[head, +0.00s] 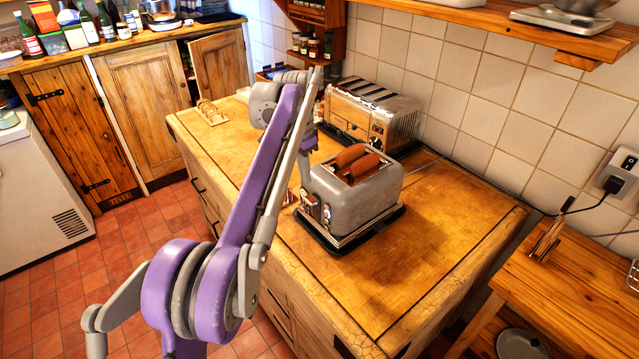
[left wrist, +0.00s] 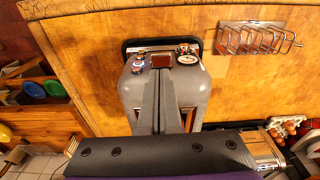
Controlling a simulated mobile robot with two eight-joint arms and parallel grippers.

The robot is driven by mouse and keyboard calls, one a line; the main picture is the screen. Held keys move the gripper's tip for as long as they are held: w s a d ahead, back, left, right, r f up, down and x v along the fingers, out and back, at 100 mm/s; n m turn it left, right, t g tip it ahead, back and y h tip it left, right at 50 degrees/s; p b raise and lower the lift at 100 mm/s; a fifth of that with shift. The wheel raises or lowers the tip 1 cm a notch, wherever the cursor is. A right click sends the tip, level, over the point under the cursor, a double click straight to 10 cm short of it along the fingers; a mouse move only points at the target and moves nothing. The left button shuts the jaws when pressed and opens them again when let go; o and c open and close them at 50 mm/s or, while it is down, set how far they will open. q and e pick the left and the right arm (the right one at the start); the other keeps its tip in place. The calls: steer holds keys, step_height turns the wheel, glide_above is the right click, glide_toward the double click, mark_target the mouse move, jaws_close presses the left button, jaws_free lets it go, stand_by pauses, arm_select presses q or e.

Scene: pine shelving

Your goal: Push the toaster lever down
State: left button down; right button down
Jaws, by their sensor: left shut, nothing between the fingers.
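A grey toaster (head: 365,203) stands on a dark base on the wooden counter, with two brown bread slices (head: 357,160) sticking up from its top. The toaster also shows in the left wrist view (left wrist: 196,95), with a reddish-brown lever knob (left wrist: 161,61) between dials on its control end. My left gripper (left wrist: 160,72) is shut and empty; its fingertips appear at the knob's near edge, over that end of the toaster. I cannot tell whether they touch the knob. In the head view, my arm hides part of that area. My right gripper is not in view.
A larger silver toaster (head: 388,120) stands behind against the tiled wall. The counter's front right (head: 400,270) is clear. A shelf (head: 490,22) overhangs at upper right, and a lower wooden table (head: 570,290) stands at right.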

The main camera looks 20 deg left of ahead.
mark_target(310, 199)
arm_select(q)
steer(key=shift+w+r, duration=0.2)
steer(key=shift+r, duration=0.15)
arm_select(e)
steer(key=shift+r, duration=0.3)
arm_select(q)
steer(key=shift+s, duration=0.15)
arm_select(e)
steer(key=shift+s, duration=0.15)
